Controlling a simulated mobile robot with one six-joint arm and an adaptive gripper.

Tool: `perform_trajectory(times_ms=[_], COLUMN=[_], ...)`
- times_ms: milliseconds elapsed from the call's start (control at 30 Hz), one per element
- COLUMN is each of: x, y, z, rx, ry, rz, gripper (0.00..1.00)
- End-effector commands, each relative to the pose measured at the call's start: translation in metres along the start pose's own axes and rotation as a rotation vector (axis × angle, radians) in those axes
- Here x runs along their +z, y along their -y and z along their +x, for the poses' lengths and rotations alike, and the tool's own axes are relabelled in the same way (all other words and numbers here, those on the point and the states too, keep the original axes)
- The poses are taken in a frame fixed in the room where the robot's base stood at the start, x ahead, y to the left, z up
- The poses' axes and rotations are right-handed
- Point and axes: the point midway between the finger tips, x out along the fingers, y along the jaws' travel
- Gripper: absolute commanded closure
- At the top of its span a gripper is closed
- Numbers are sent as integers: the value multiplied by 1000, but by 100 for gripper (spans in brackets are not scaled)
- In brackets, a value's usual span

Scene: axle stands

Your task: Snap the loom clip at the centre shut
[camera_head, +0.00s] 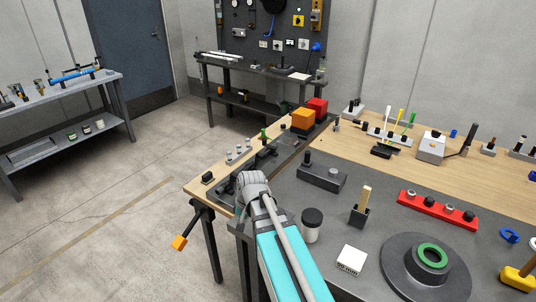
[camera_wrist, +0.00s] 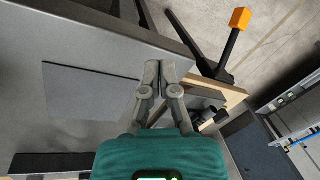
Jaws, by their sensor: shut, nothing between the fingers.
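Dark clip-like pieces stand along a dark rail (camera_head: 306,137) near the left edge of the workbench in the head view. One dark piece (camera_head: 266,157) sits near the middle of this row, just beyond my wrist; I cannot tell whether it is the loom clip or whether it is open. My gripper (camera_wrist: 160,66) shows in the wrist view with its two grey fingers together and nothing between them. In the head view my own arm and wrist cover the gripper's tips.
An orange box (camera_head: 303,119) and a red box (camera_head: 317,107) stand at the rail's far end. A black-lidded jar (camera_head: 312,225), a dark block (camera_head: 321,178) and a red strip (camera_head: 437,210) lie right of my arm. An orange-ended lever (camera_head: 180,242) juts out beyond the bench's left edge.

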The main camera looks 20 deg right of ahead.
Motion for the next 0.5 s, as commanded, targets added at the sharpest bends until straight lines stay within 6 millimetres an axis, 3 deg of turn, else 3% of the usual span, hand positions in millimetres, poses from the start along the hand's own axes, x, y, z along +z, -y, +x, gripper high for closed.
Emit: perform_trajectory(times_ms=[33, 267, 500], x=[-19, -80, -144], y=[-1, -16, -43], z=[-4, -15, -32], rx=[-35, -201, -380], ry=[-6, 3, 56], rz=[93, 531, 985], gripper=[100, 100, 100])
